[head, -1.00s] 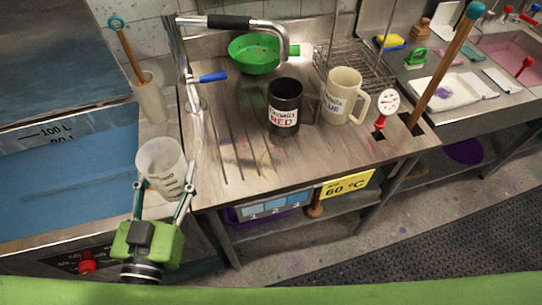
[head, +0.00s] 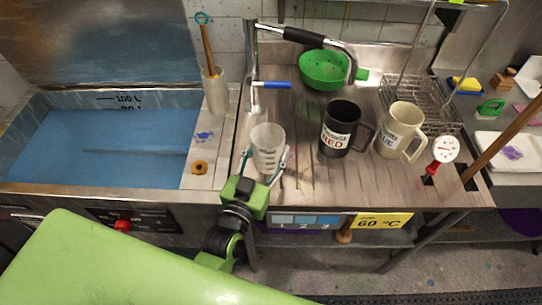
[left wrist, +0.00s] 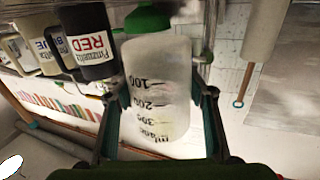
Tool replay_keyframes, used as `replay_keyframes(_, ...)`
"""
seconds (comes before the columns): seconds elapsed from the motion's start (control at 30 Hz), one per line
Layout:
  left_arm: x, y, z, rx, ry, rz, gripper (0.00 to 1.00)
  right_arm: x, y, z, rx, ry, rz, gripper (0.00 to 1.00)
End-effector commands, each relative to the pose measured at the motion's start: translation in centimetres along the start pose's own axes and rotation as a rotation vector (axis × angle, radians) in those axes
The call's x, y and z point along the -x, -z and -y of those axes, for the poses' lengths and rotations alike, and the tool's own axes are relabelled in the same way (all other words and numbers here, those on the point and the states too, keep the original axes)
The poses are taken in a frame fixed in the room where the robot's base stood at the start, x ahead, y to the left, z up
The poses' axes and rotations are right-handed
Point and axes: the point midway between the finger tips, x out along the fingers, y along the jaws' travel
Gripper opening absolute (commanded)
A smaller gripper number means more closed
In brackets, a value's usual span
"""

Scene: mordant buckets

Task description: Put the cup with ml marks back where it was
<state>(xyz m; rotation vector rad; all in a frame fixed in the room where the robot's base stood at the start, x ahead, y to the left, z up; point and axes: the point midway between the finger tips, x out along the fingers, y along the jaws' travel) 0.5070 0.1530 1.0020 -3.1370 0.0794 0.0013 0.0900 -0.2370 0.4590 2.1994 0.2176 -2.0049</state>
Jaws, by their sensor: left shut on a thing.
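The clear cup with ml marks (head: 268,143) is upright at the left end of the ribbed steel drainboard (head: 300,180), in front of the tap. My left gripper (head: 265,163) is shut on it, one finger on each side. In the left wrist view the cup (left wrist: 158,85) shows its marks, upside down in the picture, between the gripper's fingers (left wrist: 160,95). I cannot tell whether its base touches the board. My right gripper is in neither view.
A black RED mug (head: 338,128) and a cream BLUE mug (head: 400,130) stand to the right. A green bowl (head: 325,70) is behind. The ledge (head: 205,150) beside the blue vat holds a brown ring (head: 200,167) and a canister (head: 215,92).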

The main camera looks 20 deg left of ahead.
Motion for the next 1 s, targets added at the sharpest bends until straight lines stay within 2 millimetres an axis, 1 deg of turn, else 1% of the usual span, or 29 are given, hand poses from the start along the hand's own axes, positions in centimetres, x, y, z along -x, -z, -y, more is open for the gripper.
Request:
replay_keyframes(0.03,-0.4,-0.3,-0.1,0.0,0.0,-0.001,0.17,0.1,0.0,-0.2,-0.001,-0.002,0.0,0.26)
replay_keyframes(0.17,-0.8,-1.0,-0.2,0.0,0.0,-0.001,0.17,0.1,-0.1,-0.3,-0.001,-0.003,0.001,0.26)
replay_keyframes(0.27,-1.4,-1.8,-0.4,-0.001,0.0,0.0,0.17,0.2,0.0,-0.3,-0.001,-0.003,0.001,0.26)
replay_keyframes(0.33,-1.3,-3.1,-0.4,-0.002,-0.001,0.003,0.17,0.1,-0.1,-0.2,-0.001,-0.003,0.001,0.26)
replay_keyframes(0.43,-1.3,-4.2,-0.3,-0.001,0.0,0.001,0.17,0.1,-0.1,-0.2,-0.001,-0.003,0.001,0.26)
replay_keyframes(0.5,-1.2,-4.6,-0.3,-0.001,0.0,0.0,0.17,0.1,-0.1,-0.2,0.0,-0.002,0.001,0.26)
replay_keyframes(0.73,-1.2,-4.6,-0.3,0.0,0.001,-0.001,0.17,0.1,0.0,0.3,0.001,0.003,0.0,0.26)
replay_keyframes(0.87,-1.2,-5.0,-0.3,-0.001,0.001,0.0,0.17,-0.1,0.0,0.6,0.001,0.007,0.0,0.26)
replay_keyframes(0.9,-1.2,-4.9,-0.3,-0.001,0.001,0.0,0.57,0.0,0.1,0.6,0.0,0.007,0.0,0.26)
replay_keyframes(0.93,-1.2,-4.9,-0.3,-0.001,0.001,0.0,0.65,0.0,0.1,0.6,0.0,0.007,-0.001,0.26)
replay_keyframes(1.0,-1.2,-4.9,-0.3,-0.001,0.001,0.0,0.66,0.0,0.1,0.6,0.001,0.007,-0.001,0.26)
